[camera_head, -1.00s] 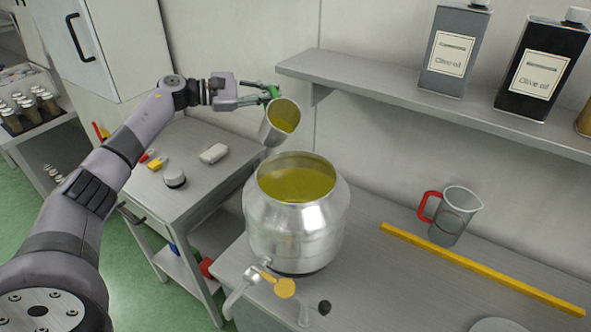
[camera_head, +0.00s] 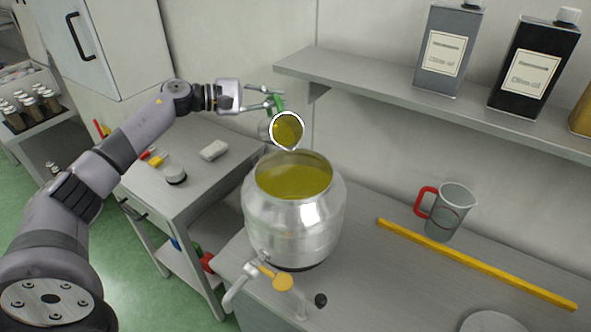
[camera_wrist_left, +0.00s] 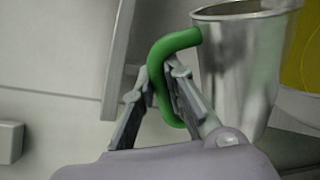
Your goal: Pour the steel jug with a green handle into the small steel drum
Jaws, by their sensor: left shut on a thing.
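The small steel drum (camera_head: 296,222) stands on the metal table with its top open and yellow-green oil inside. The steel jug with a green handle (camera_head: 272,137) is tilted above the drum's back rim, its mouth facing down toward the drum's opening, with yellow-green oil showing inside. No clear stream is visible between jug and drum. My left gripper (camera_head: 273,98) is shut on the jug's green handle; in the left wrist view the fingers (camera_wrist_left: 155,95) close around the handle, and the jug body (camera_wrist_left: 240,65) is beside them. My right gripper is not in view.
A shelf (camera_head: 390,88) with olive oil cans (camera_head: 535,62) hangs above. A lower side table (camera_head: 190,185) holds small items. The drum's tap (camera_head: 256,272) sticks out in front.

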